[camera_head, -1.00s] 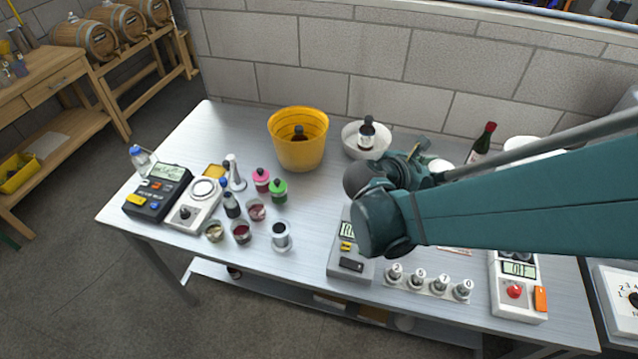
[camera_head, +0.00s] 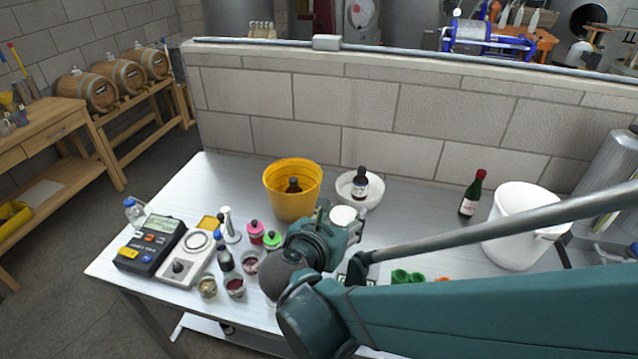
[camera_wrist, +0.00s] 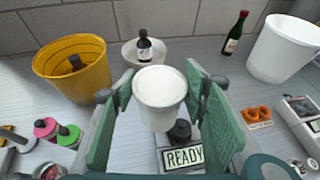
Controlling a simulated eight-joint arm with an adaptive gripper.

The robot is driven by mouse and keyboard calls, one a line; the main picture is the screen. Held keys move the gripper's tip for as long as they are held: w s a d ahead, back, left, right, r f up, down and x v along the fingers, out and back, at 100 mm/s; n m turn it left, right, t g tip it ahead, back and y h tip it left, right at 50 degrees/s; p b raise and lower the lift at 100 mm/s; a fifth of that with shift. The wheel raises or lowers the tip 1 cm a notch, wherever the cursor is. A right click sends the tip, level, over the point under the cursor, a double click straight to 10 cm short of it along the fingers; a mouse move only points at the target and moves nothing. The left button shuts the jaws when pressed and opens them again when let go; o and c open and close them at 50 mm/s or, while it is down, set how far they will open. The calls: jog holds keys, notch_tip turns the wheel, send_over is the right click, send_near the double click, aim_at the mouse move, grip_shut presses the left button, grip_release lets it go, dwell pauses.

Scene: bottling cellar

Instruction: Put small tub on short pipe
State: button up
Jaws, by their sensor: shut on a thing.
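The small tub (camera_wrist: 160,92), white and tapered, is upright between the two green fingers of my gripper (camera_wrist: 160,100) in the wrist view. My gripper is shut on it and holds it in front of the white bowl, as drawn in both views. In the head view the small tub (camera_head: 343,214) shows beside my gripper (camera_head: 338,226), right of the yellow bucket. I cannot pick out the short pipe for certain now. A short metal cylinder stood at the front of the table earlier; my arm covers that place in the head view.
A yellow bucket (camera_head: 291,204) with a dark bottle and a white bowl (camera_head: 374,198) with another stand behind. Small jars, including a pink one (camera_head: 255,232), and meters (camera_head: 150,245) crowd the left. A wine bottle (camera_head: 473,192) and large white bucket (camera_head: 518,225) stand right.

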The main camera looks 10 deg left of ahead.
jog(key=s+a+r+n+y, duration=0.2)
jog(key=s+a+n+y, duration=0.3)
jog(key=s+a, duration=0.7)
jog(key=a, duration=0.3)
jog(key=shift+a+y, duration=0.3)
jog(key=shift+f, duration=0.1)
jog(key=shift+f+b, duration=0.8)
jog(key=shift+f, duration=2.1)
jog(key=shift+f+b, duration=0.75)
jog(key=shift+f, duration=1.35)
jog(key=shift+f, duration=0.2)
jog(key=o, duration=1)
jog(key=shift+r, duration=0.1)
jog(key=shift+o, duration=0.2)
jog(key=shift+r, duration=0.2)
